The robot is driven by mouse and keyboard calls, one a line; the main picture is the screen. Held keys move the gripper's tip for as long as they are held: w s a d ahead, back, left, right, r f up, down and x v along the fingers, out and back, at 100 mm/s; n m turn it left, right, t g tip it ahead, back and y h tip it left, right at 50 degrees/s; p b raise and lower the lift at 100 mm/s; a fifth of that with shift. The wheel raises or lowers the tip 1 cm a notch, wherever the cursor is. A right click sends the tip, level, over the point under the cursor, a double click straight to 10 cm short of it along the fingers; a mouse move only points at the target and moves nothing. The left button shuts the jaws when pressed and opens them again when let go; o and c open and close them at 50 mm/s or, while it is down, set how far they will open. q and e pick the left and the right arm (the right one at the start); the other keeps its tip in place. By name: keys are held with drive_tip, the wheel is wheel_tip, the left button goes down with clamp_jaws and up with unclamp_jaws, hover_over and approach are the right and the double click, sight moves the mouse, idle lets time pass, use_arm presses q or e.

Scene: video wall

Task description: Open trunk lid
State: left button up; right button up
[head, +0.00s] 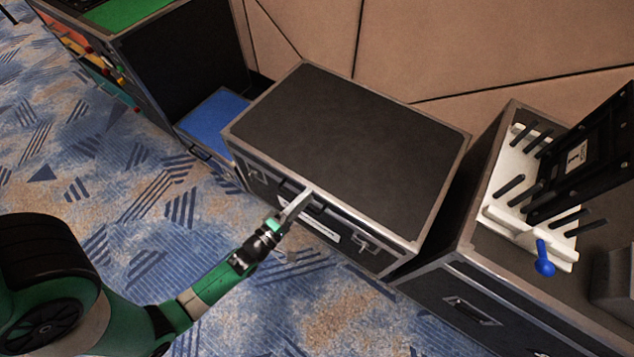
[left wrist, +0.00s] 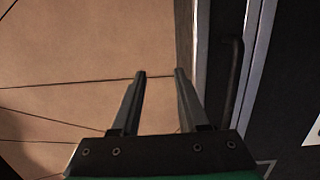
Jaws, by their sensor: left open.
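The trunk (head: 345,135) is a black case with silver metal edges in the middle of the head view. Its lid is down. Latches and a white label (head: 318,228) show on its front face. My left gripper (head: 306,198) is open at the trunk's front upper edge, near the middle of that side. In the head view I cannot tell whether it touches the trunk. In the left wrist view its two fingers (left wrist: 160,73) are apart with nothing between them. A dark handle (left wrist: 236,85) and metal edging are just right of them. My right gripper is not in view.
A black case (head: 480,300) stands right of the trunk, carrying a white rack (head: 515,185) with dark pegs and a blue object (head: 544,258). A blue-topped box (head: 214,118) and a taller cabinet (head: 185,60) stand left. Panelled wall (head: 440,45) is behind. Carpet (head: 110,190) in front is clear.

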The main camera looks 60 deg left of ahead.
use_arm(q)
drive_tip(key=s+f+n+g, duration=0.1)
drive_tip(key=s+f+g, duration=0.2)
drive_tip(key=s+f, duration=0.55)
drive_tip(key=shift+y, duration=0.4)
drive_tip(key=b+x, duration=0.1)
drive_tip(key=x, duration=0.2)
drive_tip(key=b+x, duration=0.1)
drive_tip(key=x, duration=0.2)
drive_tip(key=r+b+x, duration=0.1)
drive_tip(key=b+x, duration=0.1)
drive_tip(key=x, duration=0.1)
drive_tip(key=shift+a, duration=0.25)
clamp_jaws()
